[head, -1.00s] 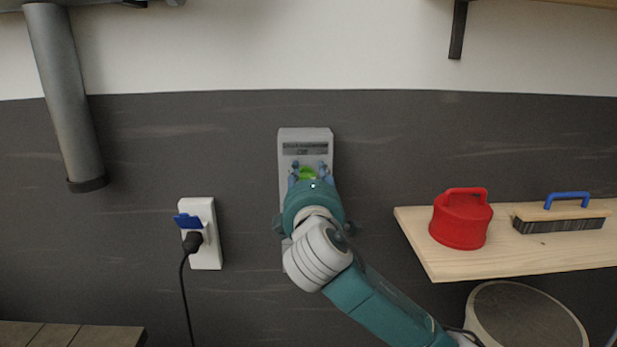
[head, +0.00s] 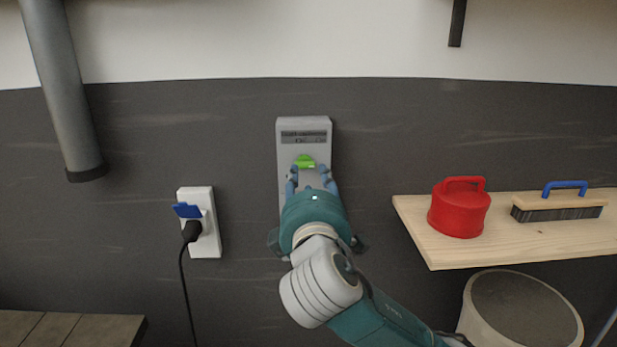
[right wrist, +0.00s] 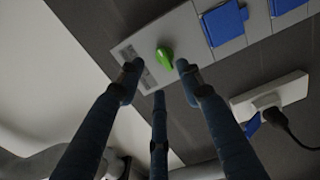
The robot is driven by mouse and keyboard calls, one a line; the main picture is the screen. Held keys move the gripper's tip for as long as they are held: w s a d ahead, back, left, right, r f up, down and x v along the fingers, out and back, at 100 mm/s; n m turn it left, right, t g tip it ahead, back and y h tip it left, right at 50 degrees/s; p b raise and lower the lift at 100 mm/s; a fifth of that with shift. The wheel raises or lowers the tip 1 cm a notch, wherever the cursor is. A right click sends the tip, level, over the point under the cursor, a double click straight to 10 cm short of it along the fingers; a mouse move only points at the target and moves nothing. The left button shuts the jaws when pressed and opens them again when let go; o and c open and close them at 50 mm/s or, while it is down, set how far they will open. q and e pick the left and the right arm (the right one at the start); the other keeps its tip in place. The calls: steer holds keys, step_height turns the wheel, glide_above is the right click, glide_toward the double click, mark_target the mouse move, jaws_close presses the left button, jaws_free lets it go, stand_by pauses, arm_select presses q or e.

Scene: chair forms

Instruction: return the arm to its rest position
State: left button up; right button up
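My right gripper (head: 310,172) is in front of the grey wall panel (head: 304,126), its blue fingers pointing at the wall. The green knob (head: 304,161) on the panel shows just beyond the fingertips. In the right wrist view the fingers (right wrist: 157,78) are spread apart with nothing between them, and the green knob (right wrist: 165,57) is beyond them, apart from them. That view also shows the panel (right wrist: 182,30) with blue flaps (right wrist: 225,22). In the head view my gripper and forearm hide the panel's lower part. My left gripper is not in view.
A white socket (head: 204,240) with a raised blue lid (head: 187,210) and black plug (head: 192,231) is on the wall at left. At right, a wooden shelf (head: 450,254) bears a red canister (head: 459,210) and a brush (head: 557,208). A round bin (head: 470,315) stands below.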

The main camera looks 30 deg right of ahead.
steer(key=shift+f, duration=0.1)
stand_by(0.3)
steer(key=s+a+f+m+g+y, duration=0.1)
steer(key=s+a+f+g+y, duration=0.1)
steer(key=f, duration=0.7)
steer(key=s+a+f+m+g+y, duration=0.1)
steer(key=s+a+f+g+y, duration=0.15)
steer(key=f, duration=0.65)
steer(key=s+a+f+m+g+y, duration=0.1)
steer(key=s+a+f, duration=0.1)
steer(key=f, duration=0.8)
steer(key=s+a+f+m+g+y, duration=0.2)
steer(key=s+a+f+m+g, duration=0.15)
steer(key=s+f, duration=0.55)
steer(key=s+a+f+m+g+y, duration=0.2)
steer(key=s+a+f+m+g, duration=0.15)
steer(key=s+f, duration=0.95)
steer(key=f, duration=2)
steer(key=s+d+f+n+g, duration=0.1)
steer(key=s+d+f, duration=0.1)
steer(key=s+f, duration=1.5)
steer(key=shift+s+d+g, duration=0.25)
steer(key=shift+g, duration=0.1)
